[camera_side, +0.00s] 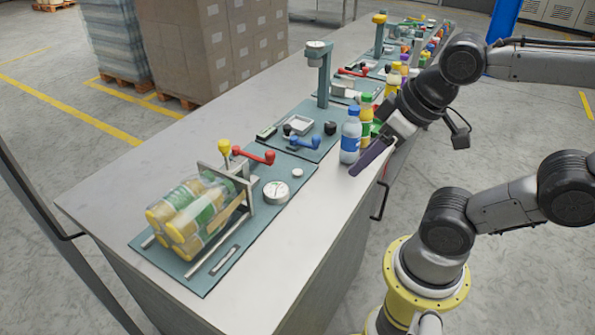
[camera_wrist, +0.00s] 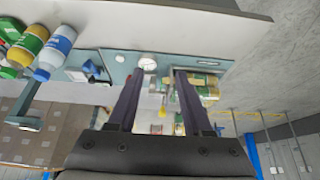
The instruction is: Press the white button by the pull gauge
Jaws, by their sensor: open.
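The small round white button (camera_side: 297,172) sits on the near teal plate, beside the round white-faced gauge (camera_side: 276,191). In the wrist view the button (camera_wrist: 119,58) is left of the gauge (camera_wrist: 147,62), whose face shows near the left fingertip. My gripper (camera_side: 366,163) is above the counter's right edge in the side view, right of the button and clear of it, close to the blue-capped bottle. In the wrist view my gripper (camera_wrist: 160,72) has its two dark fingers apart with nothing held between them. The button is not covered in either view.
A wrapped pack of yellow-capped bottles (camera_side: 190,218) lies in a metal frame left of the gauge. A red handle (camera_side: 254,155) and a blue handle (camera_side: 303,142) rise nearby. A blue-capped bottle (camera_side: 350,138) stands near my gripper. Bare counter (camera_side: 325,190) lies between gripper and button.

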